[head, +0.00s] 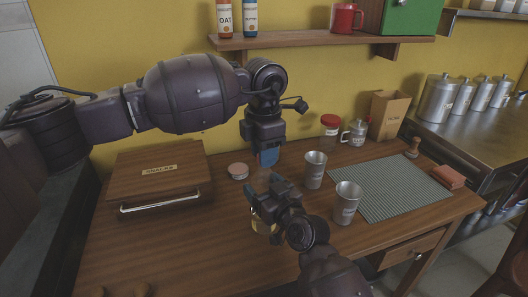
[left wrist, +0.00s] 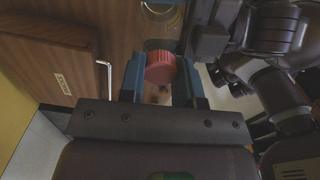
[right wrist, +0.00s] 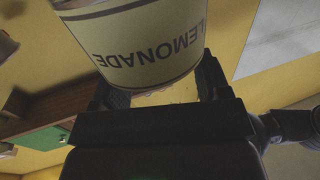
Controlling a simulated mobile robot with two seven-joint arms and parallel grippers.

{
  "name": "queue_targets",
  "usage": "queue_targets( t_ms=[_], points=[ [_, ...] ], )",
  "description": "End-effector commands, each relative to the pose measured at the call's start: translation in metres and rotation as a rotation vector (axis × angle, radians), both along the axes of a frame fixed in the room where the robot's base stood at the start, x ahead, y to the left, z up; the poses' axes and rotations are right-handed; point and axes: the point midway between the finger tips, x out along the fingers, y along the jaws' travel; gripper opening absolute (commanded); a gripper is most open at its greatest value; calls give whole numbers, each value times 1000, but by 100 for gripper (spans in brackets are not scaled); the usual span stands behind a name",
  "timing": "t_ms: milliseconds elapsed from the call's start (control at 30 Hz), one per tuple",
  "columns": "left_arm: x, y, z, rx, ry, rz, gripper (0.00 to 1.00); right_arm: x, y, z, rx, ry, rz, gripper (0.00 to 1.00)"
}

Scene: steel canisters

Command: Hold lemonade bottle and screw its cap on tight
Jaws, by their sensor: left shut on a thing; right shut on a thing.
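My left gripper (head: 268,158) points down over the table, its blue fingers shut on the red cap (left wrist: 160,68). The cap is hidden in the head view. My right gripper (head: 268,200) is just below and is shut on the lemonade bottle (head: 262,226), mostly hidden behind that gripper in the head view. The right wrist view shows the bottle's pale LEMONADE label (right wrist: 150,48) close up. I cannot tell whether the cap touches the bottle's neck.
A wooden snacks box (head: 160,175) stands at the left. A low round tin (head: 238,171) is near my left gripper. Two steel cups (head: 315,170) (head: 347,203) stand to the right, beside a striped mat (head: 390,187). A shelf (head: 320,42) hangs above.

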Motion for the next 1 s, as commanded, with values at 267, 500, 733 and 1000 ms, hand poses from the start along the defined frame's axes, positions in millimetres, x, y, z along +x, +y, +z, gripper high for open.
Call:
queue_targets(
  t_ms=[267, 500, 733, 1000],
  points=[
    [0, 0, 0, -1, -1, -398, 3, 0, 0, 0, 0, 0, 0, 3],
    [0, 0, -1, -1, -1, -744, 3, 0, 0, 0, 0, 0, 0, 3],
    [0, 0, -1, 0, 0, -973, 3, 0, 0, 0, 0, 0, 0, 3],
    [0, 0, -1, 0, 0, -969, 56, 0, 0, 0, 0, 0, 0, 3]
  ],
)
